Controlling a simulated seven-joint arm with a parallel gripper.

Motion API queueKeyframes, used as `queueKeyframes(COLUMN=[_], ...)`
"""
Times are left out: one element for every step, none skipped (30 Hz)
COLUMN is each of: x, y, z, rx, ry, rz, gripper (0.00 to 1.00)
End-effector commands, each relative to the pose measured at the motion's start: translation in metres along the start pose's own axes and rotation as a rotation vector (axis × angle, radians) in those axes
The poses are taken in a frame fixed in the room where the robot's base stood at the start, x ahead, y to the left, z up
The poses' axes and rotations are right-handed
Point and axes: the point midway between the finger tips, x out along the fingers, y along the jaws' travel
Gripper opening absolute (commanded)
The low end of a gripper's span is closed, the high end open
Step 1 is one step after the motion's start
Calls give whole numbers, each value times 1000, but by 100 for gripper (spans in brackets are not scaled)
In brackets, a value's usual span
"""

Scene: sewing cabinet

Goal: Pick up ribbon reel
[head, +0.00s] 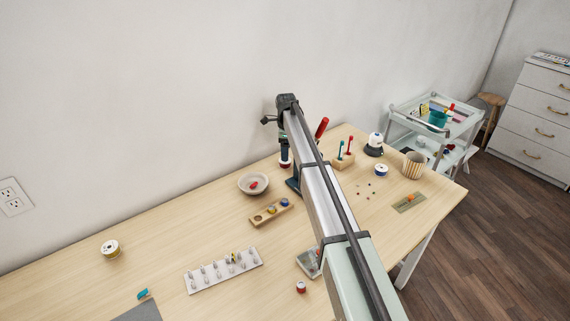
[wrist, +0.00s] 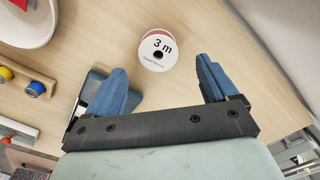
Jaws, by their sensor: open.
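A white ribbon reel (wrist: 157,50) with "3 m" on its face and a red edge stands out in the wrist view. It rests on the wooden table, just beyond the space between my fingertips. In the head view, a small white and red reel (head: 285,163) shows beside my arm, beneath my wrist. My gripper (wrist: 160,70) is open and empty, its two blue fingers wide apart. In the head view my arm hides most of that area, so the gap between fingers and reel is not clear.
A pale bowl (head: 254,185) and a wooden holder with spools (head: 270,213) lie left of my arm. The wall (head: 150,110) rises behind; the table's left (head: 170,245) has free room.

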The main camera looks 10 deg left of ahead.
Motion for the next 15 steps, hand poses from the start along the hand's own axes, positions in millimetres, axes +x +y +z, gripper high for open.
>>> queueKeyframes(x=[2, 4, 6, 9, 12, 16, 20, 24, 30, 34, 38, 43, 46, 48, 50], y=[0, 0, 1, 1, 1, 2, 2, 2, 2, 2, 2, 2, 2, 2, 2], z=[0, 0, 1, 1, 2, 2, 3, 3, 4, 4, 4, 4, 4, 4, 4], rx=[0, 0, 0, 0, 0, -1, -1, -1, -1, -1, 0, 0, 0, 0, 0], ry=[0, 0, 0, 0, 0, 0, 0, 0, 0, 0, 1, 0, 0, 0, 0], rz=[0, 0, 1, 1, 1, 1, 1, 1, 1, 1, 2, 2, 1, 1, 0], gripper=[86, 86, 86, 86, 86, 86, 86, 86, 86, 86, 86, 86, 86, 86, 86])
